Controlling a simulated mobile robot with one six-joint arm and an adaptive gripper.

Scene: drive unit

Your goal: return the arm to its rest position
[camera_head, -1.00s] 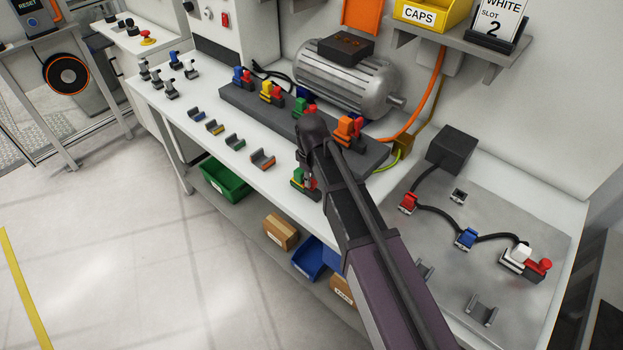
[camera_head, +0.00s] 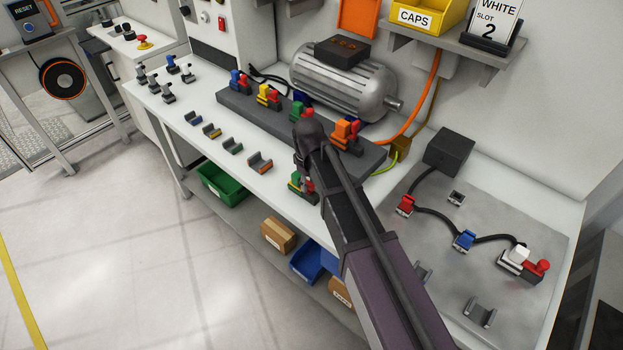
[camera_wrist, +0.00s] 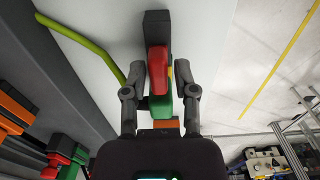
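My gripper (camera_wrist: 162,70) points down over the bench, seen from above in the wrist view. Its fingers are apart, one on each side of a green and red connector (camera_wrist: 158,62). White bench shows between the right finger and the connector; contact on the left is hard to tell. In the head view the connector (camera_head: 297,183) is at the bench's front side, right below my gripper, in line with a row of small cradles. My arm reaches in from the lower right, and its wrist hides part of the gripper. What lies under the connector is hidden.
The grey block (camera_head: 235,101) with coloured connectors stands behind my gripper, with the orange connector (camera_head: 346,133) close by. A motor (camera_head: 345,82) and a yellow-green cable (camera_wrist: 88,42) are near. A metal plate (camera_head: 400,235) with wired parts lies right. The floor (camera_head: 120,230) is clear.

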